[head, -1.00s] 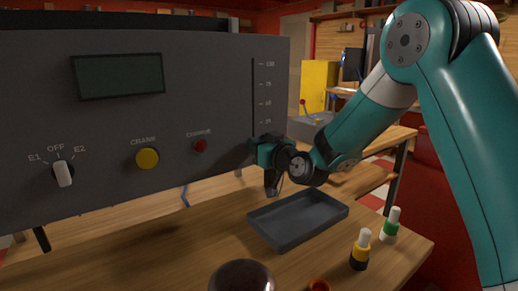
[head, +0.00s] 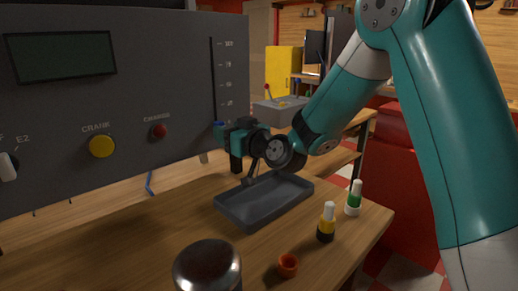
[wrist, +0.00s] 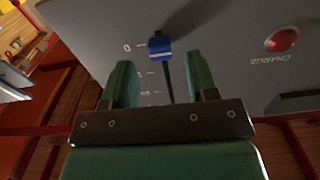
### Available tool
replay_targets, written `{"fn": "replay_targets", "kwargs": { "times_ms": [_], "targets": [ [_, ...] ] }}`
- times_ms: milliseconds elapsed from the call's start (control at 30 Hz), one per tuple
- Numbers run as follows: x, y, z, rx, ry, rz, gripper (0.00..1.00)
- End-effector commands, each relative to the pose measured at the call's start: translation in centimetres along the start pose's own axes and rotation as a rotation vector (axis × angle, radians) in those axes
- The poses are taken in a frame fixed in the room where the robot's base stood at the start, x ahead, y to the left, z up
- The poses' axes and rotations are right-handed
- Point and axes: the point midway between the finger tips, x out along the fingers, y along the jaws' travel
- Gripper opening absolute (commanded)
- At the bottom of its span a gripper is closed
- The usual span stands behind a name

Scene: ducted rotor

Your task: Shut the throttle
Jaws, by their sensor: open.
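The throttle is a vertical slot on the right of the grey panel, marked 100 at the top in the head view. Its blue knob (wrist: 160,48) is level with the 0 mark in the wrist view, and shows at the slot's lower end in the head view (head: 219,129). My gripper (wrist: 160,75) is open and empty, one finger on each side of the slot line, with the knob beyond the fingertips. In the head view my gripper (head: 230,148) is at the panel's lower right, partly hiding the slot's bottom.
The panel also has a red CHARGE button (head: 159,131), a yellow CRANK button (head: 102,146) and a screen (head: 62,55). Below my gripper, a dark tray (head: 235,215) lies on the table.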

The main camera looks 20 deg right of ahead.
Motion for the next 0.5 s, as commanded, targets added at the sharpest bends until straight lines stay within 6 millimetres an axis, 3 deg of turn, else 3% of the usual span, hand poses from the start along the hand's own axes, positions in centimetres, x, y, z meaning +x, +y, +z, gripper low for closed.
{"fn": "replay_targets", "kwargs": {
  "times_ms": [300, 500],
  "targets": [
    [-8.5, 0.1, 0.7, -0.002, 0.002, 0.006, 0.53],
    [-12.1, 0.1, 0.5, -0.004, 0.004, 0.002, 0.53]
  ]
}}
